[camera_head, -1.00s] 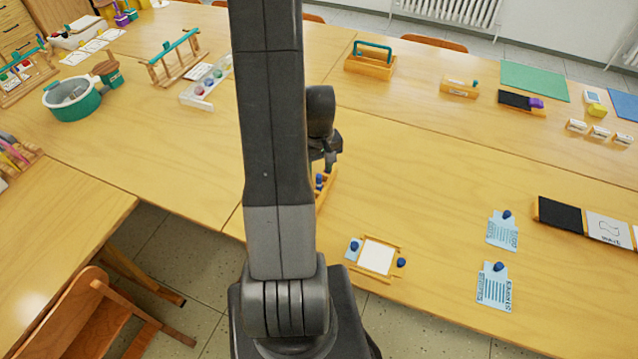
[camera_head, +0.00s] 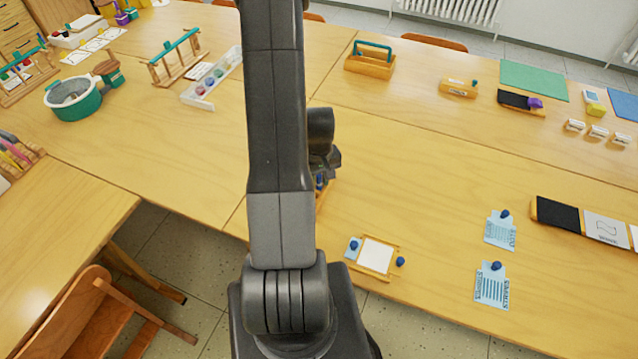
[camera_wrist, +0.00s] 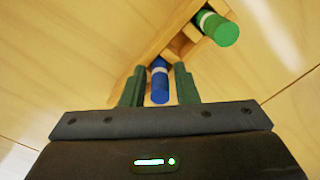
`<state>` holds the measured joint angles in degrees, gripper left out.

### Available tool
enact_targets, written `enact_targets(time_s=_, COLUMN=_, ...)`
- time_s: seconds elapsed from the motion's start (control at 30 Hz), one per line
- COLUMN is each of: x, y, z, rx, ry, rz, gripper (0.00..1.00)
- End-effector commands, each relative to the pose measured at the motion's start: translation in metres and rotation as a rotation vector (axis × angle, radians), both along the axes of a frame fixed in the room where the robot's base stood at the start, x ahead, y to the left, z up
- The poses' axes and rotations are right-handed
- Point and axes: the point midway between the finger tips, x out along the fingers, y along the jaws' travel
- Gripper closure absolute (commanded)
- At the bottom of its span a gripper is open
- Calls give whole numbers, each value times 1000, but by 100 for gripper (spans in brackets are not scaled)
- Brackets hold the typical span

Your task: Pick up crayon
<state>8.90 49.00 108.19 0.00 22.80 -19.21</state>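In the wrist view a blue crayon (camera_wrist: 159,86) with a pale band sits in a wooden rack (camera_wrist: 150,45). A thicker-looking green crayon (camera_wrist: 223,31) with a white band is in the same rack, up and to the right. My gripper (camera_wrist: 160,80) is open, with one dark green finger on each side of the blue crayon and a small gap to each. In the head view my arm hides most of the rack (camera_head: 324,193) and the fingertips. A bit of blue shows below my wrist there.
A framed white card (camera_head: 377,254) with dark blue knobs beside it lies near the table's front edge. Blue cards (camera_head: 492,288) lie to the right. A wooden carrier (camera_head: 370,64) stands at the back. A paint tray (camera_head: 211,80) lies left of my arm.

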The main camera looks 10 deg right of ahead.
Motion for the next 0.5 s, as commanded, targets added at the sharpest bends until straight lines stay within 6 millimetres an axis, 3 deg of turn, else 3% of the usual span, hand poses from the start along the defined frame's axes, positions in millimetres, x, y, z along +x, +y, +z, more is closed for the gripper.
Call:
enact_targets(time_s=0.03, x=0, y=0, z=0, rx=0, ry=0, rz=0, gripper=83)
enact_targets(time_s=0.13, x=0, y=0, z=0, rx=0, ry=0, rz=0, gripper=100)
enact_targets(time_s=0.5, x=0, y=0, z=2, rx=0, ry=-1, rz=0, gripper=100)
